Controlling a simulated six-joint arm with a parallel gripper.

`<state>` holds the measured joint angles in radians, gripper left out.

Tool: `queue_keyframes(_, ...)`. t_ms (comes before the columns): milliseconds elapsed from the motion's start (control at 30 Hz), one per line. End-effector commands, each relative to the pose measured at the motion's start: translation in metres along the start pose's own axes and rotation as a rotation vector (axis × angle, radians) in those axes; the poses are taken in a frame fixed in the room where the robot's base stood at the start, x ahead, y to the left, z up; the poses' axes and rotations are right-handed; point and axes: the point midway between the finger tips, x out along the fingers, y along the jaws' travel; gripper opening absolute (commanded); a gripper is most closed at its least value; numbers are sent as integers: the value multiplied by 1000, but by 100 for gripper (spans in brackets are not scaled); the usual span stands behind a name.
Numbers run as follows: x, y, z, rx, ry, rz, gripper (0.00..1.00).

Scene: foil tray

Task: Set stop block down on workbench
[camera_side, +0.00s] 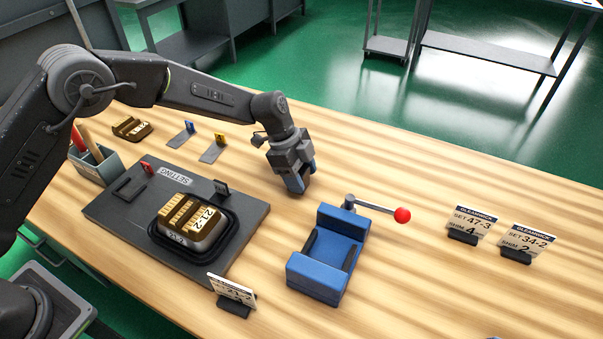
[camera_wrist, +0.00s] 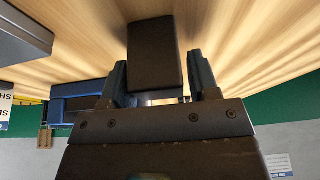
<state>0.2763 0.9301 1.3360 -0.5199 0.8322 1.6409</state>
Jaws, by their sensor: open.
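The stop block (camera_wrist: 154,50) is a plain dark block. In the wrist view it lies between the two fingers of my gripper (camera_wrist: 158,78), against the wood of the workbench (camera_wrist: 225,30). My gripper is open, with a finger on each side of the block. In the side view my gripper (camera_side: 297,184) points down, low over the workbench (camera_side: 400,285), between the dark setting plate and the blue vise. The block is mostly hidden by the fingers there. I cannot tell whether a finger still touches it.
The blue vise (camera_side: 318,264) with a red-knobbed lever (camera_side: 402,215) stands close by on the right. The setting plate (camera_side: 120,216) holds a brass block (camera_side: 190,218) marked 21-2. Cards (camera_side: 474,222) stand at right, another (camera_side: 232,290) in front. Small tagged stops (camera_side: 213,152) stand behind the plate.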

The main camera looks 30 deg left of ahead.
Motion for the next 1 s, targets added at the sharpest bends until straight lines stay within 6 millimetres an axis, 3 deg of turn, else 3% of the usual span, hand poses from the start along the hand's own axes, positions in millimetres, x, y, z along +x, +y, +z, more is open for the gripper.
queue_keyframes(1000,-36,0,-15,0,-1,0,55)
